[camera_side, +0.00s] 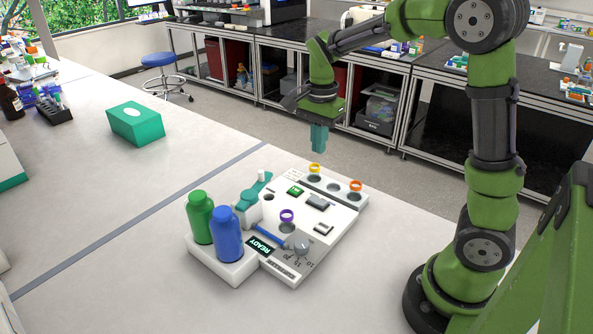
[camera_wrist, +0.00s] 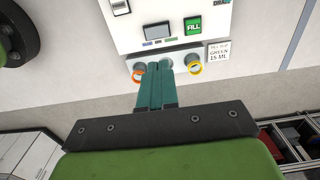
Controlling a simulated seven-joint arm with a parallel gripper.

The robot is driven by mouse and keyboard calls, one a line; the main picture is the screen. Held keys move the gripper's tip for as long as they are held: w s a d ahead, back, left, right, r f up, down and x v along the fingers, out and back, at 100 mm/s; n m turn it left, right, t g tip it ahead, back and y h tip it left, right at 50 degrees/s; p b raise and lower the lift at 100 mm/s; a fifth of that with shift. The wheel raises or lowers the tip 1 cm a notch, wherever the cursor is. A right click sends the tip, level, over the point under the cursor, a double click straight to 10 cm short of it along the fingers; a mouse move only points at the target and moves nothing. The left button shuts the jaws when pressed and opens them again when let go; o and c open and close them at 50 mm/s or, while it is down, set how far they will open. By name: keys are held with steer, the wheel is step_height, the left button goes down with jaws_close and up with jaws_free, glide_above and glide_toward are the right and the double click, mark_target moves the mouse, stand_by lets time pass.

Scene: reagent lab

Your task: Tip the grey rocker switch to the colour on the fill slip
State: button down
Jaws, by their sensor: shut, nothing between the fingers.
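The grey rocker switch (camera_side: 318,202) sits on the white panel (camera_side: 338,218), right of the green FILL button (camera_side: 295,190). The rocker also shows in the wrist view (camera_wrist: 157,31); which side is down is too small to tell. The fill slip (camera_wrist: 218,54) reads "GREEN 15 ML" in the wrist view. My gripper (camera_side: 319,151) is up in the air beyond the panel's far edge, pointing down, apart from the switch. In the wrist view, its teal fingers (camera_wrist: 154,68) are together and empty, covering part of the panel's edge.
A green bottle (camera_side: 200,217) and a blue bottle (camera_side: 228,236) stand at the panel's left end.

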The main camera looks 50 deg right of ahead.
mark_target(314, 198)
steer(key=shift+w+a, duration=0.15)
steer(key=shift+w, duration=0.15)
step_height(314, 198, down, 14)
stand_by(0.6)
